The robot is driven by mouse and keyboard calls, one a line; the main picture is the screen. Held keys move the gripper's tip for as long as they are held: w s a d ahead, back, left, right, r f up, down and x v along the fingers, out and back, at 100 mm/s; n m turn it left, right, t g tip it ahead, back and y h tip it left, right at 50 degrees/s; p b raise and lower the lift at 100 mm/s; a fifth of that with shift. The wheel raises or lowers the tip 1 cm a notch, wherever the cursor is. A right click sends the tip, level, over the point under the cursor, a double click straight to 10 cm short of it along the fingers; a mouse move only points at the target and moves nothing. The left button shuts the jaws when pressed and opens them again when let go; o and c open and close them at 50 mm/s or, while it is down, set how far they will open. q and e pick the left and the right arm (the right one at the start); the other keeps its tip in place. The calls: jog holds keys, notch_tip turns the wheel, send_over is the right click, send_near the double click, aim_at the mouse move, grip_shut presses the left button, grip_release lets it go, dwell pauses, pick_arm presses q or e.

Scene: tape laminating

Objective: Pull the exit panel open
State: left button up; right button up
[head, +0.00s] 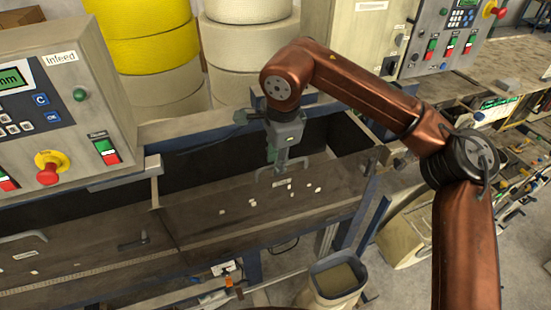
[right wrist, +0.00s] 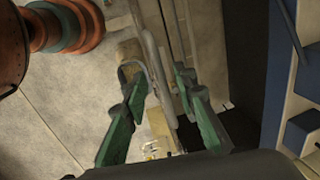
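The exit panel (head: 300,208) seems to be the right-hand dark panel in the head view, lying in the machine front with small pale scraps on it. It carries a small label (head: 285,184). My right gripper (head: 277,168) points down at the panel's upper middle, by its handle. In the right wrist view the two green fingers (right wrist: 160,75) stand apart. A grey handle bar (right wrist: 152,55) runs between them, and the fingers do not look closed on it. Contact is hard to judge. My left gripper is not in view.
A second dark panel (head: 85,250) with its own handle lies to the left. The infeed control box (head: 60,100) stands at the left and another control box (head: 440,40) at the back right. A bin (head: 337,280) stands on the floor in front.

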jog(key=shift+c, duration=1.1)
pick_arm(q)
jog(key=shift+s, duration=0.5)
pick_arm(e)
grip_shut()
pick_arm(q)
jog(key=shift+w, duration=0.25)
